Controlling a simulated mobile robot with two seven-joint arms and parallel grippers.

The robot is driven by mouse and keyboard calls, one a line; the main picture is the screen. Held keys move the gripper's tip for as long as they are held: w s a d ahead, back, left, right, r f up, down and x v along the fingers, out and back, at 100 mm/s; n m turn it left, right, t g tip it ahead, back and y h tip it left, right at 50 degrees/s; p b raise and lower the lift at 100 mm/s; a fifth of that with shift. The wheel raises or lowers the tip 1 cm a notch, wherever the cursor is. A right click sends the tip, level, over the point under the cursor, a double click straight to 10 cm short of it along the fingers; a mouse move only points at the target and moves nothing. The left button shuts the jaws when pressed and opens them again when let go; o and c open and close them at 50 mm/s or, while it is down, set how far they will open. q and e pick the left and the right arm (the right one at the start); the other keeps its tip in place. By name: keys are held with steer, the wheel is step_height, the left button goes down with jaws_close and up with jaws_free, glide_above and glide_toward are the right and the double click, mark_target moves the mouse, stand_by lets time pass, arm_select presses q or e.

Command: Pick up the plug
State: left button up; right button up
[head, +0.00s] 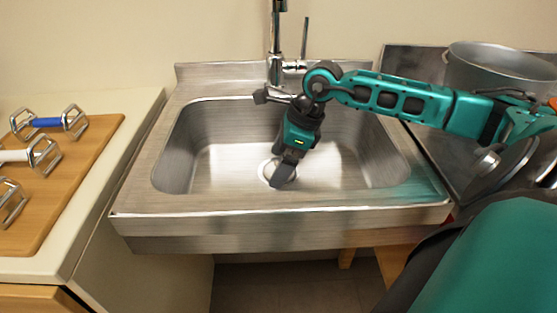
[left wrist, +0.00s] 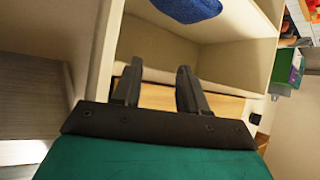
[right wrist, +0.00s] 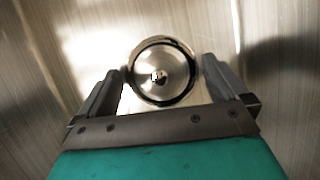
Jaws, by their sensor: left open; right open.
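The plug (right wrist: 160,76) is a round, shiny metal disc with a small knob at its centre, in the right wrist view. It sits at the drain in the floor of the steel sink (head: 216,170). In the head view the drain area (head: 267,171) is partly hidden behind my right gripper (head: 284,180). My right gripper reaches down into the basin. In the right wrist view its open fingers (right wrist: 163,70) stand on either side of the plug, with nothing between them gripped. My left gripper (left wrist: 158,70) is open and empty, away from the sink, facing a shelf.
A chrome faucet (head: 275,40) stands behind the basin, close to my right wrist. A large pot (head: 490,70) and a lid (head: 510,165) are at the right. A wooden board (head: 75,165) with metal-framed handles lies on the left counter. A blue cloth-like item (left wrist: 188,9) is on the shelf.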

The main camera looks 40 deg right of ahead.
steer(key=c, duration=1.1)
steer(key=shift+r, duration=0.1)
